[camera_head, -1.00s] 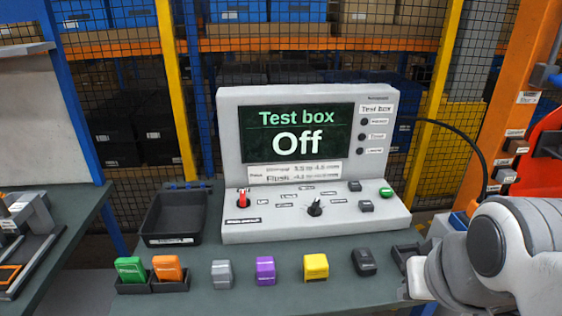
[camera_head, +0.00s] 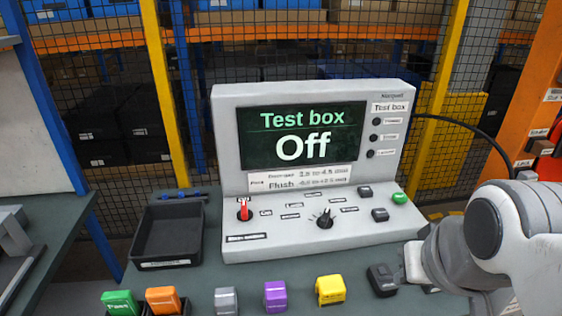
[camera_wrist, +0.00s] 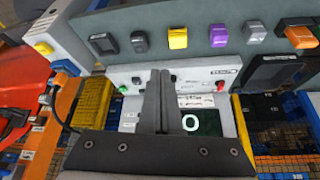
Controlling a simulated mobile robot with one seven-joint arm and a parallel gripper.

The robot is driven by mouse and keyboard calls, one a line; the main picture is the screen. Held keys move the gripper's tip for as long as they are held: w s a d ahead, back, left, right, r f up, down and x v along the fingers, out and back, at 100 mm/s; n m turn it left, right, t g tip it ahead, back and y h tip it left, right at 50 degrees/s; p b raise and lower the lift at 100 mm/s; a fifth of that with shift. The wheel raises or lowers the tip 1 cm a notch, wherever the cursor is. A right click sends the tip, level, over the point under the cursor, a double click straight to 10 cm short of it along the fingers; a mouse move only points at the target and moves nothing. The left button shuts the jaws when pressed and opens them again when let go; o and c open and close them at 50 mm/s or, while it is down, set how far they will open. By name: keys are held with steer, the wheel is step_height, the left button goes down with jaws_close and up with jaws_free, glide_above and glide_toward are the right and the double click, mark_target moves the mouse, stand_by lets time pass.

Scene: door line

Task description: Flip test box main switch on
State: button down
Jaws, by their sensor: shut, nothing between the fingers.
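The test box (camera_head: 232,150) stands on the grey-green bench, and its dark screen (camera_head: 302,134) reads "Test box Off". Its red main switch (camera_head: 244,208) stands up at the left of the sloped panel. In the wrist view, turned upside down, the red switch (camera_wrist: 221,86) shows to the right of my gripper (camera_wrist: 158,75). My gripper's fingers are together and empty, and they cover part of the panel and screen. In the head view my arm is at the lower right, and the fingers do not show clearly. The gripper is apart from the switch.
A black knob (camera_head: 325,219) and a green button (camera_head: 399,198) share the panel. An empty black tray (camera_head: 166,263) lies left of the box. Green, orange, grey, purple, yellow and black blocks line the bench front, including the yellow block (camera_head: 330,290). A cable runs off right.

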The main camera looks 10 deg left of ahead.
steer(key=w+a+f+n+y+b, duration=0.1)
steer(key=w+a, duration=0.2)
steer(key=w, duration=0.3)
steer(key=w+a+n+g+b, duration=0.1)
steer(key=w+a, duration=0.1)
steer(key=w, duration=0.3)
steer(key=w+a+f+n+y+b, duration=0.1)
steer(key=w+a+b, duration=0.15)
steer(key=w, duration=0.35)
steer(key=w+a+f+y, duration=0.1)
steer(key=w+a+f, duration=0.3)
steer(key=w, duration=0.2)
steer(key=w+a+f+g+y+b, duration=0.1)
steer(key=w+a+f+y, duration=0.1)
steer(key=w+a+f, duration=0.2)
steer(key=w+a+f+n+y+b, duration=0.1)
steer(key=w+a+f, duration=0.3)
steer(key=w, duration=0.5)
steer(key=shift+w+f+g+y, duration=0.3)
steer(key=shift+f+y, duration=0.1)
steer(key=shift+f, duration=0.3)
steer(key=shift+f+b, duration=0.1)
steer(key=shift+b, duration=0.2)
